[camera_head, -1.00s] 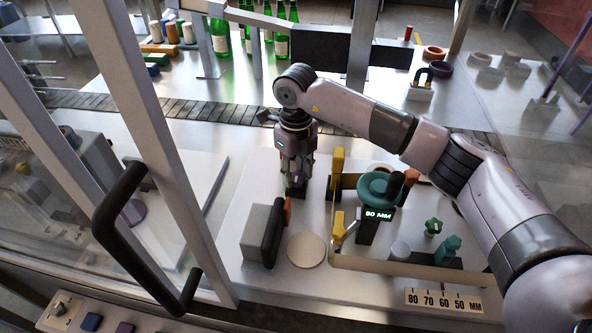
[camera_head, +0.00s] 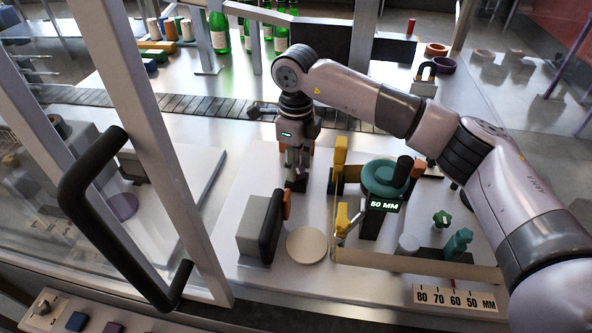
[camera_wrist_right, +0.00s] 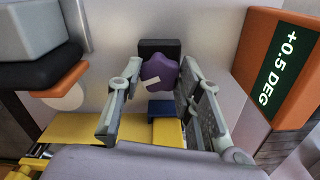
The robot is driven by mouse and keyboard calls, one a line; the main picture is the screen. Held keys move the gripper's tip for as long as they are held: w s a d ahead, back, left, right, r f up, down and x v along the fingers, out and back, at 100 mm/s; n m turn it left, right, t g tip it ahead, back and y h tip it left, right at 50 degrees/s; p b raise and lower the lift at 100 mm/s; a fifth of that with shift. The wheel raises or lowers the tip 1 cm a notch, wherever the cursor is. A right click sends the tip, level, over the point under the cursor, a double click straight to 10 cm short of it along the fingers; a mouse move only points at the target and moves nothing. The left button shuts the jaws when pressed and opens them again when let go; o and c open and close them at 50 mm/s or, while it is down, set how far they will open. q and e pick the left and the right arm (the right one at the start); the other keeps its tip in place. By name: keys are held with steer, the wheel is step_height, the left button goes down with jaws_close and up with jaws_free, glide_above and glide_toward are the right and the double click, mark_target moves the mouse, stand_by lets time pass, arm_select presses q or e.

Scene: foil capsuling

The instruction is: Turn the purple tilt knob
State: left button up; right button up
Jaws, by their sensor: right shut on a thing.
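The purple tilt knob (camera_wrist_right: 158,72) shows in the right wrist view as a lobed purple piece with a pale stripe, in front of a dark block. The two fingers of my right gripper (camera_wrist_right: 160,88) stand on either side of it and are shut on it. In the head view my right gripper (camera_head: 297,176) points down at the station plate, left of the yellow brackets, and hides the knob. An orange-framed display (camera_wrist_right: 279,68) in the wrist view reads +0.5 DEG. My left gripper is not in view.
A teal handwheel (camera_head: 384,178) with a 50 MM display (camera_head: 384,205) stands right of the gripper. A yellow bracket (camera_head: 340,160) is close by. A grey block (camera_head: 256,222) with a dark pad and a pale disc (camera_head: 306,245) lie in front. A black-handled door frame (camera_head: 75,200) crosses the left.

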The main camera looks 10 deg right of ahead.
steer(key=shift+n+b, duration=1.1)
steer(key=shift+n, duration=0.5)
steer(key=o, duration=1.2)
steer(key=shift+c, duration=0.2)
step_height(320, 180, up, 12)
steer(key=shift+f, duration=0.1)
